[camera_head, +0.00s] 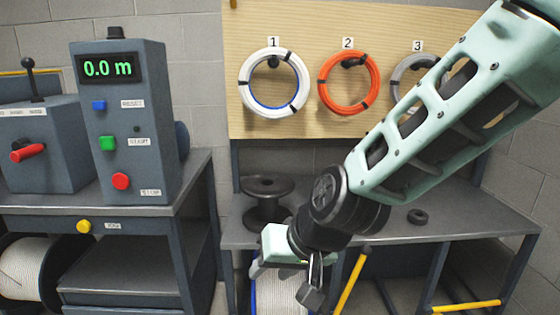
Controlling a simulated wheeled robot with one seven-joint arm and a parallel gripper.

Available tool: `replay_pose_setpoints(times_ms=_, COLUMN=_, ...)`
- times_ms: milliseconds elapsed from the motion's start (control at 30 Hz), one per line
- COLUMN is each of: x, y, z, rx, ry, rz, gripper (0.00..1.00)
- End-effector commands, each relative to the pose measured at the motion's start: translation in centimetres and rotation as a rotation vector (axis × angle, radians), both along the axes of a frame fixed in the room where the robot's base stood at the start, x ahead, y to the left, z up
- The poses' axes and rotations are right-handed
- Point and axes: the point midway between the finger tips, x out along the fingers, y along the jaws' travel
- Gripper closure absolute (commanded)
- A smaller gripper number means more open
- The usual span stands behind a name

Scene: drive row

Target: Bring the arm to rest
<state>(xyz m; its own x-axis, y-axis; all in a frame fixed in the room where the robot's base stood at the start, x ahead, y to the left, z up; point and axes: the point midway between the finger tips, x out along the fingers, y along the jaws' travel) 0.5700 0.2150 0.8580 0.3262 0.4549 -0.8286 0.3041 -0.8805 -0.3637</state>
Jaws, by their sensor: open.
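My arm (425,130) reaches in from the upper right and slopes down to the left across the picture. My gripper (292,282) hangs low in the middle, at the front edge of the grey workbench (460,231). Its jaws are apart and I see nothing held between them. The fingertips are small and partly hidden by the wrist, so their exact gap is hard to judge. A black spool (267,198) stands on the bench just behind and left of my gripper.
A control box (122,125) reading 0.0 m stands on the left table, beside a lever box (38,150). White (247,88), orange (322,90) and grey (397,92) coils hang on a wooden board. A yellow bar (351,281) rises right of my gripper. The bench's right side is mostly clear.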

Motion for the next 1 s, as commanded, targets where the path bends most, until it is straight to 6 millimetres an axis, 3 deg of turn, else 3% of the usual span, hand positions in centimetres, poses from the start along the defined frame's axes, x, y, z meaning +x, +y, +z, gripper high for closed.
replay_pose_setpoints(times_ms=33, x=-3.0, y=-1.5, z=0.5, rx=-0.048, ry=0.028, rz=0.077, gripper=0.59)
replay_pose_setpoints(times_ms=100, x=-6.8, y=-3.7, z=0.6, rx=-0.124, ry=0.072, rz=0.175, gripper=0.59)
replay_pose_setpoints(times_ms=200, x=-11.0, y=-7.0, z=0.5, rx=-0.234, ry=0.126, rz=0.274, gripper=0.59)
replay_pose_setpoints(times_ms=467, x=-18.4, y=-15.8, z=0.2, rx=-0.513, ry=0.226, rz=0.424, gripper=0.59)
replay_pose_setpoints(times_ms=500, x=-18.2, y=-15.6, z=2.0, rx=-0.508, ry=0.228, rz=0.423, gripper=0.59)
replay_pose_setpoints(times_ms=767, x=-18.1, y=-15.3, z=7.6, rx=-0.502, ry=0.227, rz=0.42, gripper=0.59)
replay_pose_setpoints(times_ms=1000, x=-18.0, y=-15.3, z=14.0, rx=-0.5, ry=0.227, rz=0.419, gripper=0.59)
